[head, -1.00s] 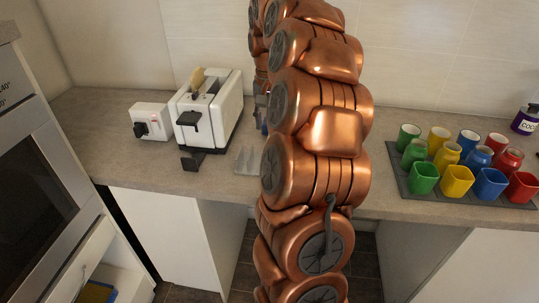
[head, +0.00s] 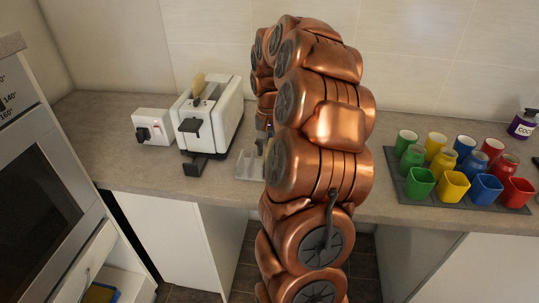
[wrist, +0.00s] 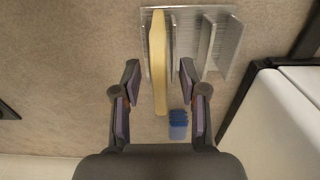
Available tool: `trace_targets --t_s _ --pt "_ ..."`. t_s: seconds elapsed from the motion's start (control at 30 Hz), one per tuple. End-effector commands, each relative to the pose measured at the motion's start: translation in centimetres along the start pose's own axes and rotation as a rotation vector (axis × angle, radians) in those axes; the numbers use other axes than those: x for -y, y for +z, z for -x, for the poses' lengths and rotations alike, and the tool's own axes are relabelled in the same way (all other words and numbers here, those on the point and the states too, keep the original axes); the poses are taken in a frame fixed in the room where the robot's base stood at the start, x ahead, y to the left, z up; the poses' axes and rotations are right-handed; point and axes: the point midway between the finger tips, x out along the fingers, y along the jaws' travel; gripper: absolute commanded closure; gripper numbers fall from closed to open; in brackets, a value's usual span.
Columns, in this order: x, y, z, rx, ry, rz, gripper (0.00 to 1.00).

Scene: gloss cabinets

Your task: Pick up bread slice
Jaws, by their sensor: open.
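A pale yellow bread slice (wrist: 158,55) shows edge-on in the wrist view, upright in a grey slotted rack (wrist: 228,48). My gripper (wrist: 160,75) is open, its two fingers on either side of the slice with a gap at each side. I cannot tell from this view how far above the slice the fingertips are. In the head view my arm hides most of the gripper, and the rack (head: 246,168) shows only in part. Another bread slice (head: 198,84) sticks up out of the white toaster (head: 222,112).
A white box with a black knob (head: 152,127) stands left of the toaster. In the wrist view, a small blue thing (wrist: 178,122) lies below the rack and the toaster edge (wrist: 285,110) is close at right. Several coloured cups (head: 454,187) stand on a grey tray far right.

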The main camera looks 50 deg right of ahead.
Motion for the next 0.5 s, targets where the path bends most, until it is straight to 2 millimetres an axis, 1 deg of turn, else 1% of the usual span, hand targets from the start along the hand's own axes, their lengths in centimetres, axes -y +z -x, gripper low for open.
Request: trace_targets --t_s 0.1,0.3,0.5 --pt "-0.03 0.09 -0.57 0.002 0.001 0.000 0.57" --pt "-0.01 0.03 -0.62 0.000 0.000 0.000 0.57" --pt "0.00 0.02 -0.61 0.000 0.000 0.000 0.78"
